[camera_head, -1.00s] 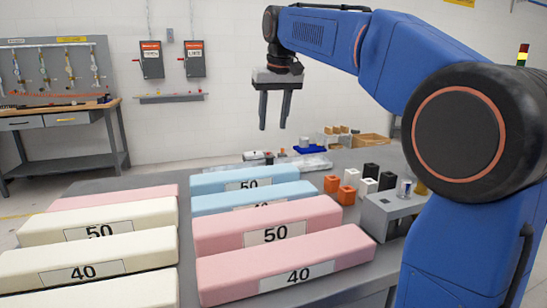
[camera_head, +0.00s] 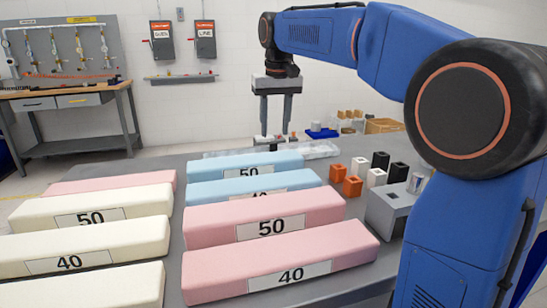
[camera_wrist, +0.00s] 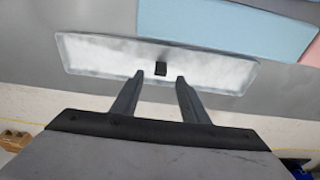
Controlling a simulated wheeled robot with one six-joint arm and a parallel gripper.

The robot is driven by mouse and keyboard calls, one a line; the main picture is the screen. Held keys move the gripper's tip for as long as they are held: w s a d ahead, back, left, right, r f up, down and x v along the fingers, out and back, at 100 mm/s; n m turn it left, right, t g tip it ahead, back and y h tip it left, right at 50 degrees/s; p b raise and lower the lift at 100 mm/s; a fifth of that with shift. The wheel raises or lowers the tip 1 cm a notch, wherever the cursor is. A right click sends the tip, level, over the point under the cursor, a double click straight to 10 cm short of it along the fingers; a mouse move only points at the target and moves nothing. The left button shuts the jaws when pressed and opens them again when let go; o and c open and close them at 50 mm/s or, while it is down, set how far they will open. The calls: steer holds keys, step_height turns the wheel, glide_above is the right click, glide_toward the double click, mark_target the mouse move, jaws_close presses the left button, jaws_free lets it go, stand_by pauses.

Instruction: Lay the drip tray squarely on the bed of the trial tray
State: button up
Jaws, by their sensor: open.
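A shallow, clear whitish tray (camera_wrist: 105,58) lies flat on the grey table in the wrist view, with a small black block (camera_wrist: 161,69) at its middle near edge. It looks like the drip tray, but I cannot be sure. In the head view a clear tray (camera_head: 321,150) shows at the table's back, partly hidden behind the blue foam. My gripper (camera_head: 276,138) is open and empty, pointing down above that area. In the wrist view its fingertips (camera_wrist: 161,79) are either side of the black block, apparently short of it. I cannot identify the trial tray with certainty.
Blue foam blocks (camera_head: 222,163) and pink ones (camera_head: 262,219) lie in front of the clear tray, cream ones (camera_head: 85,237) to the left. Small orange, white and black blocks (camera_head: 376,178) and a grey stand (camera_head: 388,212) are right. A blue tray (camera_head: 322,133) is behind.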

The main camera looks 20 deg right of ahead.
mark_target(274, 143)
steer(key=shift+w+f, duration=0.2)
steer(key=shift+f, duration=0.9)
steer(key=shift+w+f, duration=0.2)
steer(key=shift+f, duration=0.95)
steer(key=shift+w+f, duration=0.2)
steer(key=shift+f, duration=0.9)
jaws_close()
